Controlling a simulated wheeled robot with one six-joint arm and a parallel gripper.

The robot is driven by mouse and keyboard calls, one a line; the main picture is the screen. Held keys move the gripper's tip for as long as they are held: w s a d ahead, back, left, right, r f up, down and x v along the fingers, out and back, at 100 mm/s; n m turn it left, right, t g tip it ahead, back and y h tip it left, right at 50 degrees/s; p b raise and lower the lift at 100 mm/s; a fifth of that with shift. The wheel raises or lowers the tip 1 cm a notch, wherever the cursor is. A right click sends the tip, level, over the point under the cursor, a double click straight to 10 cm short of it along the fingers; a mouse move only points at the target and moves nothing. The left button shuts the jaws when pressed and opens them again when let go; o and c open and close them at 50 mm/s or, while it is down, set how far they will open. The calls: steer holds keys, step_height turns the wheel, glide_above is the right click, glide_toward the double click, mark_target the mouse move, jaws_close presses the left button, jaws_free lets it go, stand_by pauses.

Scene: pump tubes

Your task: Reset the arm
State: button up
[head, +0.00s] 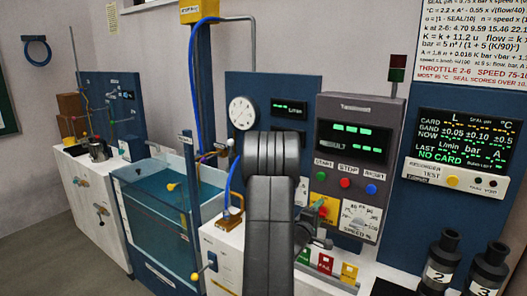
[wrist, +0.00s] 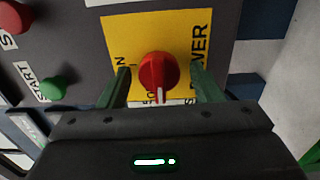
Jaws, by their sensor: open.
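My gripper (wrist: 160,82) is open in the wrist view. Its two greenish fingers stand apart, one on each side of a red rotary knob (wrist: 157,70) on a yellow plate (wrist: 140,30) marked POWER. I see a gap between the knob and each finger, but I cannot tell how deep the fingers reach. In the head view my grey arm rises in front of the control panel (head: 365,140) and hides part of it. The red knob shows small beside the arm, below the green start button (head: 321,177).
The panel also has a red stop button (head: 345,183), a blue reset button (head: 370,189) and a speed dial (head: 358,222). Two black numbered cylinders (head: 440,262) stand at the right. A water tank (head: 150,215) is at the left.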

stand_by(0.4)
steer(key=b+v, duration=0.3)
steer(key=v, duration=1.1)
steer(key=p+x, duration=0.2)
steer(key=x, duration=1.2)
steer(key=shift+w+p, duration=0.1)
steer(key=shift+p, duration=0.25)
steer(key=shift+f+m+b, duration=0.15)
steer(key=shift+m+b, duration=0.15)
steer(key=shift+m, duration=0.3)
steer(key=shift+m+b, duration=0.35)
steer(key=shift+m, duration=0.55)
steer(key=m+b, duration=0.1)
steer(key=m, duration=0.2)
steer(key=m+b, duration=0.2)
steer(key=m, duration=0.1)
steer(key=shift+d+r, duration=0.1)
steer(key=shift+r, duration=0.1)
steer(key=m+b, duration=0.2)
steer(key=m, duration=0.1)
steer(key=m+b, duration=0.1)
steer(key=m, duration=0.2)
steer(key=shift+s+m+b, duration=0.2)
steer(key=shift+m+b, duration=0.1)
steer(key=shift+b, duration=0.05)
steer(key=shift+d+r+m+b, duration=0.1)
steer(key=shift+r+m+b, duration=0.1)
steer(key=shift+m+b, duration=0.8)
